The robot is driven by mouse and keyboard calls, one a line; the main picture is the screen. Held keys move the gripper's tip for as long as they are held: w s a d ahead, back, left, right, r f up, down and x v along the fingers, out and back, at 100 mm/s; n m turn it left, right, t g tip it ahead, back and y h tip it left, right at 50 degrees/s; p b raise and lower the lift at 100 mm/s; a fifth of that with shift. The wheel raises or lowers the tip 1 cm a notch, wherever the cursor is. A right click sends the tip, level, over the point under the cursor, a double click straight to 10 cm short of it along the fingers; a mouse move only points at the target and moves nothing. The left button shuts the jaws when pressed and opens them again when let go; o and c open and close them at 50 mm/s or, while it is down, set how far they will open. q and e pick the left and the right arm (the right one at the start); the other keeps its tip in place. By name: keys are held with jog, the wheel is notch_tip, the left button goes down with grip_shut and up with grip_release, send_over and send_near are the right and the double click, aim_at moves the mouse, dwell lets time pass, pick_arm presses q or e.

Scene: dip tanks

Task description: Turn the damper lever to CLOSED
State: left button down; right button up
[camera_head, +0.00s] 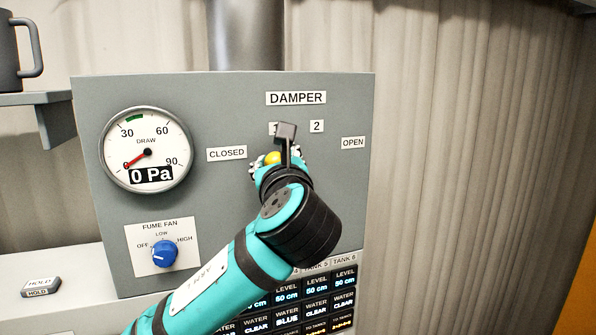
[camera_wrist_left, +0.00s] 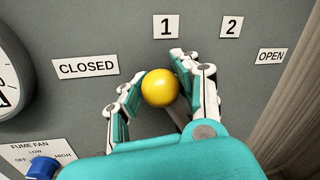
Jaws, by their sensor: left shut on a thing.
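The damper lever's yellow ball knob (camera_wrist_left: 159,88) sits just below the "1" label in the left wrist view, between the CLOSED label (camera_wrist_left: 86,67) and the "2" label (camera_wrist_left: 231,27). My left gripper (camera_wrist_left: 160,90) is shut on this knob, one finger on each side. Part of the grey lever shaft (camera_wrist_left: 178,117) shows below the knob and runs down to the right. In the head view the knob (camera_head: 272,157) is partly covered by my gripper and wrist. The OPEN label (camera_head: 353,142) is at the right. My right gripper is in neither view.
A round draw gauge (camera_head: 147,150) reads 0 Pa, left of the CLOSED label. Below it is a blue fume fan knob (camera_head: 164,254). A tank display (camera_head: 316,290) sits under my left arm. A shelf with a grey mug (camera_head: 8,52) is at upper left.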

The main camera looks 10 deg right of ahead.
pick_arm(q)
jog(key=shift+s+a+f+n+b, duration=0.15)
jog(key=shift+f+n+b, duration=0.15)
jog(key=shift+f+b, duration=0.25)
jog(key=shift+a+f+n, duration=0.2)
jog(key=shift+a+n, duration=0.1)
jog(key=shift+a, duration=0.05)
jog(key=shift+a+f+n+b, duration=0.2)
jog(key=shift+a+n+b, duration=0.15)
jog(key=shift+b, duration=0.3)
jog(key=shift+s+a+f+n+t+b, duration=0.1)
jog(key=shift+a+f+n+t+b, duration=0.2)
jog(key=shift+n+b, duration=0.55)
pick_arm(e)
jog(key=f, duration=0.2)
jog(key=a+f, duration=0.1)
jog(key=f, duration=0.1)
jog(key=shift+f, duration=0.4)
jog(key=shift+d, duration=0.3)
pick_arm(q)
jog(key=c, duration=1.4)
grip_release()
jog(key=o, duration=0.5)
jog(key=shift+s+a+r, duration=0.15)
jog(key=shift+s+r, duration=0.05)
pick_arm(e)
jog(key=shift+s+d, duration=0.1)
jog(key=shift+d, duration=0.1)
